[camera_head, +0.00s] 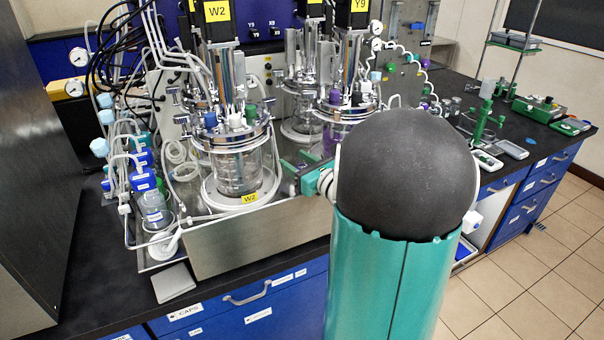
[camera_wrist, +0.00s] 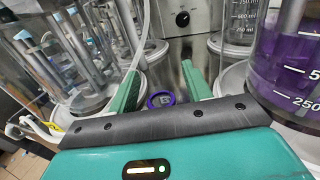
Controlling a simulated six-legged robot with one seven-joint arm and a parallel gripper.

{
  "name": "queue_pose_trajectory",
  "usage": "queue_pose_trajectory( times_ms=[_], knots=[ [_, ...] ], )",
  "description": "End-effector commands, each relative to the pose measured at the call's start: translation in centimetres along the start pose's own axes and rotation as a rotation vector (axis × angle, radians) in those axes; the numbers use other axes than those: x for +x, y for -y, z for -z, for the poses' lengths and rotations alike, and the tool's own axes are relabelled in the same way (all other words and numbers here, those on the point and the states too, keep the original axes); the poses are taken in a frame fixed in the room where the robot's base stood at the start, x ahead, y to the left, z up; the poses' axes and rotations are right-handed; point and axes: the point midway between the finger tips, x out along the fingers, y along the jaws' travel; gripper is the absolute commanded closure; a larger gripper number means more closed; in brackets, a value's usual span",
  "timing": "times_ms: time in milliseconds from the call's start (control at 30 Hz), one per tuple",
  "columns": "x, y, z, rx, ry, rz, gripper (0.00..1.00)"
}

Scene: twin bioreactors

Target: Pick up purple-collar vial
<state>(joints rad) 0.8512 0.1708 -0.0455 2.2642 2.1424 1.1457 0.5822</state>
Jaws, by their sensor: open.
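The purple-collar vial (camera_wrist: 161,99) shows in the wrist view as a small purple ring seen from above, low between the two green fingers. Its body is mostly hidden, and I cannot make it out in the head view. My gripper (camera_wrist: 162,82) is open, with one finger on each side of the vial in the picture and a gap to both. I cannot tell how far the fingertips are above or beyond it. In the head view my gripper (camera_head: 290,177) points left, beside the W2 vessel, and my arm hides much of the bench behind.
The glass W2 vessel (camera_head: 238,172) stands close to the left of my gripper. A vessel with purple liquid (camera_wrist: 290,62) stands close on the right in the wrist view. A clear tube (camera_wrist: 141,40) runs down near the left finger. The metal tray front (camera_head: 255,240) is bare.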

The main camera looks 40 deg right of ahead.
Motion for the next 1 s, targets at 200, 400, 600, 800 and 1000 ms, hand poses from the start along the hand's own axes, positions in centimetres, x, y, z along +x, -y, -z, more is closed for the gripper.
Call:
queue_pose_trajectory(
  times_ms=[200,400,600,800,1000],
  knots=[
    [0.0,0.0,0.0,0.000,0.000,0.000,0.59],
    [0.0,0.0,0.0,0.000,0.000,0.000,0.98],
    [0.0,0.0,0.0,0.000,0.000,0.000,0.98],
    [0.0,0.0,-0.5,-0.001,0.000,0.000,0.98],
    [0.0,0.0,-2.9,-0.004,0.003,0.000,0.98]
  ],
)
